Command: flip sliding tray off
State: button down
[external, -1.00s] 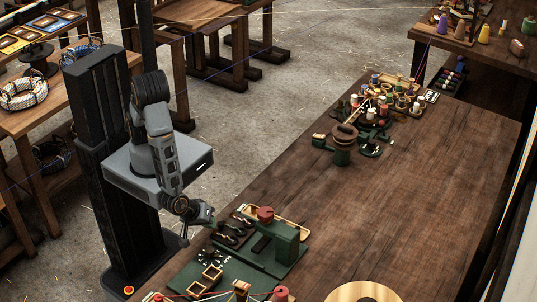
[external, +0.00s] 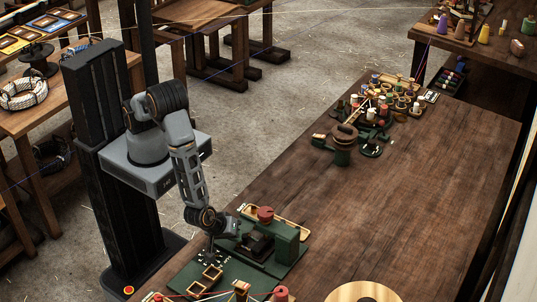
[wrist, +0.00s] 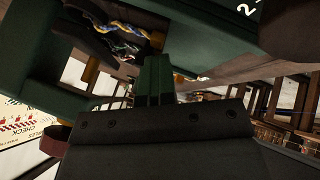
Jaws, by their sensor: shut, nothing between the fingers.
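A green press-like machine (external: 287,246) with a red knob (external: 265,214) stands on a green base on the bench in the external view. A dark sliding tray (external: 257,243) sits in it, beside the upright block. In the wrist view a dark tray part (wrist: 92,42) holds blue, yellow and white rope pieces close ahead. My gripper (external: 237,232) is at the tray's left side. Its fingers (wrist: 154,65) are together and empty in the wrist view, close to the tray's edge. I cannot tell whether they touch it.
A cream-rimmed tray (external: 290,225) lies behind the machine. A green board (external: 190,280) with small fittings is in front. A round brown-topped device (external: 343,142) stands farther back. The bench (external: 420,200) is clear to the right.

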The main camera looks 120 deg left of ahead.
jog(key=shift+r, duration=0.1)
jog(key=s, duration=0.1)
jog(key=s+d, duration=0.2)
jog(key=shift+s+d+r+p, duration=0.25)
jog(key=shift+s+r+p, duration=0.1)
jog(key=shift+s, duration=0.05)
jog(key=v, duration=0.9)
jog(key=shift+a, duration=0.1)
